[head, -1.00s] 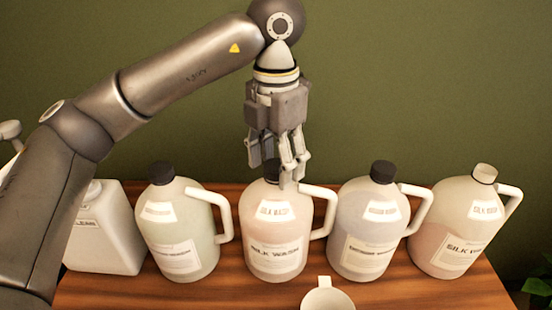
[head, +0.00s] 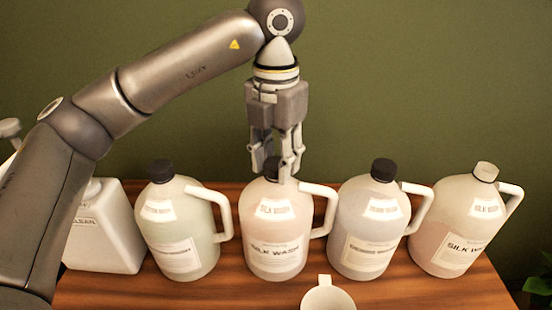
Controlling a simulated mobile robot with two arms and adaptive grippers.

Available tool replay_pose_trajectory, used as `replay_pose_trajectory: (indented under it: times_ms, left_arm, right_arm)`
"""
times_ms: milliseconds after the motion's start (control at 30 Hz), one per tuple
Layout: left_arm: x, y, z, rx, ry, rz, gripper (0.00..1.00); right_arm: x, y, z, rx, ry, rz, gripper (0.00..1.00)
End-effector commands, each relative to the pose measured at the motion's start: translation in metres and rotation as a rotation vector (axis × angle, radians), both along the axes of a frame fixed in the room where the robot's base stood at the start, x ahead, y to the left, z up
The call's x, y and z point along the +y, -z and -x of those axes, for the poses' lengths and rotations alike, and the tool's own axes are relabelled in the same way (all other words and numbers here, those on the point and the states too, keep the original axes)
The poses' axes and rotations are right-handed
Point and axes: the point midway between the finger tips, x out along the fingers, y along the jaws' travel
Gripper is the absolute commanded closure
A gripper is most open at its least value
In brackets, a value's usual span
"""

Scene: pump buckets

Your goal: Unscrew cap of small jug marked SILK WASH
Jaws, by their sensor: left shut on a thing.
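The jug marked SILK WASH (head: 275,232) stands upright on the table, second of the handled jugs from the left. It is pale pink, with white labels and a white handle on its right. Its black cap (head: 272,168) is partly hidden behind my fingers. My left gripper (head: 272,165) comes down from above and is shut on this cap, with its fingers on either side. The cap sits at the jug's neck; I cannot tell how loose it is. My right gripper is not in view.
Jugs with black caps stand on the left (head: 178,225) and right (head: 367,228). Another SILK WASH jug (head: 455,225) with a pale cap is at far right. A white container (head: 105,235) stands at far left. A white cup (head: 327,297) is in front on the wooden table (head: 400,292).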

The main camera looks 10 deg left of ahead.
Motion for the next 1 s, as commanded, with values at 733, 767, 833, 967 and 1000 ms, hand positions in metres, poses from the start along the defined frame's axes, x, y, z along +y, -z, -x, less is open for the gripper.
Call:
replay_pose_trajectory:
  times_ms: [733,767,833,967,1000]
  left_arm:
    - [0.0,0.001,0.0,-0.001,-0.759,0.001,0.93]
    - [0.0,0.001,0.0,-0.001,-0.793,0.001,0.93]
    - [0.0,0.001,0.0,0.0,-0.867,0.001,0.93]
    - [0.0,0.001,0.0,0.0,-0.956,0.0,0.93]
    - [0.0,0.001,0.0,0.001,-0.969,0.0,0.93]
  right_arm:
    - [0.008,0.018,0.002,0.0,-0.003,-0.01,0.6]
    - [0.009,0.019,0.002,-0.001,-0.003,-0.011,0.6]
    - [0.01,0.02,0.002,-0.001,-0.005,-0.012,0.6]
    - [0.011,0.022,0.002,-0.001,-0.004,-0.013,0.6]
    - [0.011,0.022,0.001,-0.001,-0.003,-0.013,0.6]
